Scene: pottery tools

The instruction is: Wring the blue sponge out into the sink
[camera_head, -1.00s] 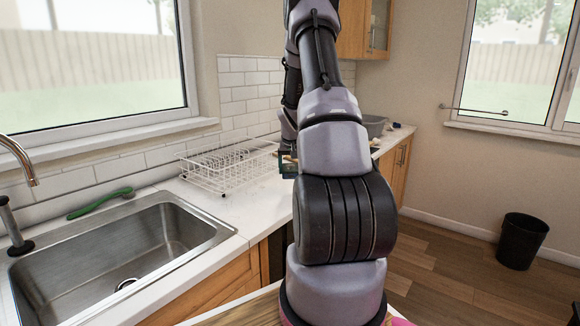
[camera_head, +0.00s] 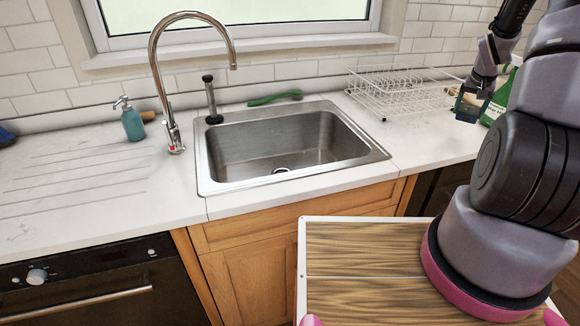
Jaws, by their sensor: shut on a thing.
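My gripper (camera_head: 477,90) is at the right, just beyond the dish rack's right end and above the counter. It is shut on a small dark blue block, which looks like the blue sponge (camera_head: 467,107); the fingers partly hide it. The steel sink (camera_head: 285,150) is in the middle, well to the left of my gripper. Its basin looks empty, with a round drain in the floor.
A white wire dish rack (camera_head: 400,92) stands between sink and gripper. A green bottle (camera_head: 497,100) is close beside the gripper. A tall curved tap (camera_head: 165,85), a dark plunger-like tool (camera_head: 212,100), a green-handled tool (camera_head: 275,98) and a teal soap bottle (camera_head: 132,122) surround the sink.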

